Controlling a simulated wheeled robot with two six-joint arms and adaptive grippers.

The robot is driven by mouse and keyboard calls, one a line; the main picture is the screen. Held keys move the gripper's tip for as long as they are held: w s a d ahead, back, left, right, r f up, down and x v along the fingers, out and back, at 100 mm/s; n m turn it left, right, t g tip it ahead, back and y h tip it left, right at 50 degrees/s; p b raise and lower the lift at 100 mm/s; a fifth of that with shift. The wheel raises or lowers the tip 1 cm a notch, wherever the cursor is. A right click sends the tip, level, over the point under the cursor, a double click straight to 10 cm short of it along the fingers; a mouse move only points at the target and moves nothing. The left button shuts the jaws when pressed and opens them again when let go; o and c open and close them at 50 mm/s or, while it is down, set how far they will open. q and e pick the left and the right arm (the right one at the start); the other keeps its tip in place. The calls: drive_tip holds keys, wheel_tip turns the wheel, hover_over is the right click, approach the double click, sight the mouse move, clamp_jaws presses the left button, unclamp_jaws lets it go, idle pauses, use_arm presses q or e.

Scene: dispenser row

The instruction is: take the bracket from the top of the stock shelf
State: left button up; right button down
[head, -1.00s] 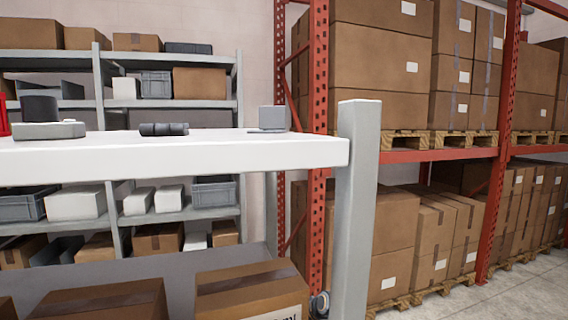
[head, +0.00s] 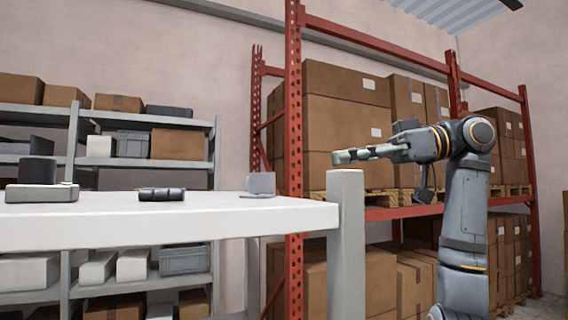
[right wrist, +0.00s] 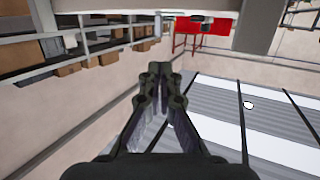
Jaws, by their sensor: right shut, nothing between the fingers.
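The bracket (head: 261,184), a small grey L-shaped piece with an upright plate and a flat foot, stands on the white top of the stock shelf (head: 250,226) near its right end. My right gripper (head: 338,157) is shut and empty. In the head view it appears above the shelf's right corner post, to the right of the bracket and higher, pointing left. It also shows in the right wrist view (right wrist: 159,70), fingers together. I cannot make out the bracket in the right wrist view. My left gripper is not in view.
On the same top, a black ribbed cylinder (head: 162,194) lies left of the bracket, and a grey base with a dark cylinder (head: 40,182) stands farther left. The grey corner post (head: 346,245) rises slightly above the top. Red racking (head: 294,150) with cartons stands behind.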

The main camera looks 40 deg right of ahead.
drive_tip(key=p, duration=0.2)
approach(261, 183)
drive_tip(key=w+a+r, duration=0.1)
drive_tip(key=w+a, duration=0.1)
drive_tip(key=w+a+r, duration=0.2)
drive_tip(key=shift+a, duration=0.3)
drive_tip(key=shift+w+a+f, duration=0.35)
drive_tip(key=shift+w+f, duration=0.15)
drive_tip(key=shift+f, duration=0.1)
drive_tip(key=shift+s+f, duration=0.1)
drive_tip(key=shift+f, duration=0.2)
drive_tip(key=shift+s, duration=0.15)
drive_tip(key=shift+f, duration=0.15)
